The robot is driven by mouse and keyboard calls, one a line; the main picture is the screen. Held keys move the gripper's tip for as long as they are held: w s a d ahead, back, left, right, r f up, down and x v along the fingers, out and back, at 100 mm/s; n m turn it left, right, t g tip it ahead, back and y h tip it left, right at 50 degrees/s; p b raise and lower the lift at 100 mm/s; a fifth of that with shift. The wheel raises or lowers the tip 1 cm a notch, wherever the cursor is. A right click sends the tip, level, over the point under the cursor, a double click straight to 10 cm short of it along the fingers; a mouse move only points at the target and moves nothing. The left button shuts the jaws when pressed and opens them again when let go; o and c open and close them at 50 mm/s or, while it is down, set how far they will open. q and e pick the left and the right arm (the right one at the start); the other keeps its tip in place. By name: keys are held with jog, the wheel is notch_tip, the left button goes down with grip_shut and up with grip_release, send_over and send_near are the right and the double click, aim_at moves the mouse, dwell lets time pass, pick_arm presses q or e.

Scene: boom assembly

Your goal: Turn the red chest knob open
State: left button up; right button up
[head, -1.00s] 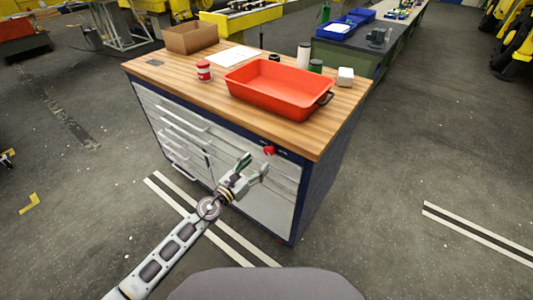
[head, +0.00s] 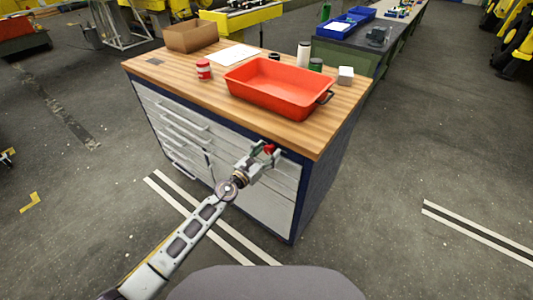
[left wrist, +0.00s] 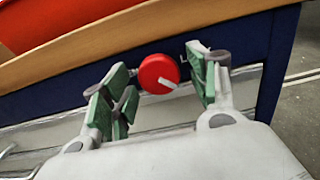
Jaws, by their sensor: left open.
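The red knob (left wrist: 158,74) sits on the dark blue strip at the top front of the tool chest (head: 230,165). In the left wrist view it is round, with a pale pointer mark towards the lower right. My left gripper (left wrist: 160,88) is open, with its green-padded fingers on either side of the knob. The fingers look apart from the knob. In the head view the left gripper (head: 265,152) is at the chest's upper front and partly covers the knob (head: 269,149). My right gripper is not in view.
The chest's wooden top (head: 190,88) holds a red tray (head: 275,88), a red-and-white jar (head: 203,70), a cardboard box (head: 191,36) and small containers. A green workbench (head: 350,50) stands behind. The floor to the right is clear.

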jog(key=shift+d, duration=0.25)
pick_arm(q)
jog(key=shift+c, duration=1.3)
jog(key=c, duration=0.7)
jog(key=shift+c, duration=0.2)
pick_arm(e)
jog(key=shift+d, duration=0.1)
